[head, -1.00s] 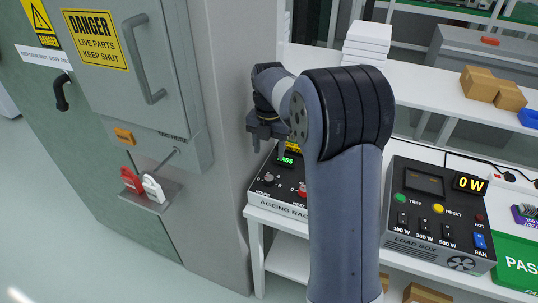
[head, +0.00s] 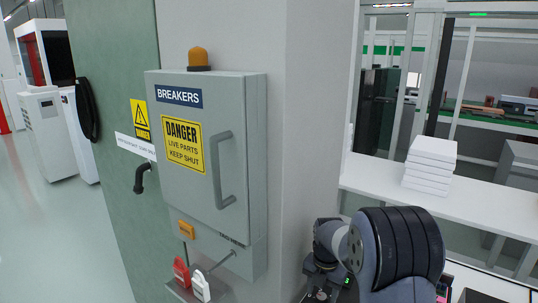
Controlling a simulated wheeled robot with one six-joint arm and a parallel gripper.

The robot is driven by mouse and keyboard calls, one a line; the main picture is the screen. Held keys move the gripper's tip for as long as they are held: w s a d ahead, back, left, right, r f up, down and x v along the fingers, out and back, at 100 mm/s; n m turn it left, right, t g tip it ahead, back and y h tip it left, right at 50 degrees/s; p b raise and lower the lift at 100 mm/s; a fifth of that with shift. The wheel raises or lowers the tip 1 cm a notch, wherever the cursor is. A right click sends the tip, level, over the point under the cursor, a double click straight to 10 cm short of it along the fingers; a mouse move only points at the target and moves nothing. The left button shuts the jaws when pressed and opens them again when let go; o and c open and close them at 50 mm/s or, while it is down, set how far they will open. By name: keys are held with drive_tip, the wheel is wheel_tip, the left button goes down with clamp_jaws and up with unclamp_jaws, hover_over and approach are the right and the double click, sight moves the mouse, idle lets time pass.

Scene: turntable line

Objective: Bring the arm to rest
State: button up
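My arm shows at the bottom right of the head view, its large grey and black joint (head: 400,248) nearest the camera. The wrist bends down to the left of it. My gripper (head: 322,292) is at the bottom edge, partly cut off, beside the grey pillar. Its fingertips are not clear, so I cannot tell whether it is open or shut. A small green light of the panel below shows just beside it; most of that panel is hidden or out of frame.
A grey breaker box (head: 186,115) with a shut door and handle hangs on the pillar (head: 310,110). Red (head: 181,272) and white (head: 201,286) padlock-like tags are below it. A stack of white boxes (head: 431,163) stands on a white shelf (head: 480,207). Open floor lies at the left.

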drive_tip(key=shift+f, duration=0.45)
drive_tip(key=shift+r, duration=0.1)
